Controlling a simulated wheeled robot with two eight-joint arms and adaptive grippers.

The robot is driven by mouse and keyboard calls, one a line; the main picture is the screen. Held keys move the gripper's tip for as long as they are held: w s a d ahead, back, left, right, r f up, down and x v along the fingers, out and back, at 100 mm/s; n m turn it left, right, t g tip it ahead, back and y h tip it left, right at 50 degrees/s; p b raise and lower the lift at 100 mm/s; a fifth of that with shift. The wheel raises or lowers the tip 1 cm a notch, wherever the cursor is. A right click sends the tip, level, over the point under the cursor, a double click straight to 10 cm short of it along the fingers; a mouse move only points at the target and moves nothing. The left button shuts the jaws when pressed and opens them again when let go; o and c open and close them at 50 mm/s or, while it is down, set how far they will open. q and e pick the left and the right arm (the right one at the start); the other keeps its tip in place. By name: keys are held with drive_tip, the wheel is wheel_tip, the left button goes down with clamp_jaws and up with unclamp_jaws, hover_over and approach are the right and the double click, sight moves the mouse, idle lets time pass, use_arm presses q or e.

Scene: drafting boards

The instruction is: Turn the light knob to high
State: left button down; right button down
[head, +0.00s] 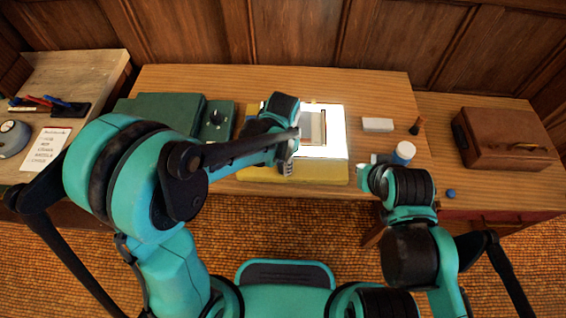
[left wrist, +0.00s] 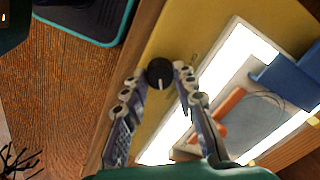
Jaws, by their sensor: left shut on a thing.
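The light box (head: 338,148) glows white on the wooden desk and has a yellow base. Its round black knob (left wrist: 160,73) has a pale pointer line and sits on the yellow front part in the left wrist view. The knob is hidden behind my gripper in the head view. My left gripper (left wrist: 163,76) has its fingertips on both sides of the knob and is shut on it. In the head view my left gripper (head: 286,165) is at the box's front left. My right gripper (head: 366,176) is right of the box, its jaw state unclear.
A dark green case with a control unit (head: 216,118) stands left of the box. A brown case (head: 503,138) stands far right.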

idle(0.4)
use_arm(q)
drive_tip(key=c, duration=1.5)
unclamp_jaws()
wheel_tip(320, 180, up, 12)
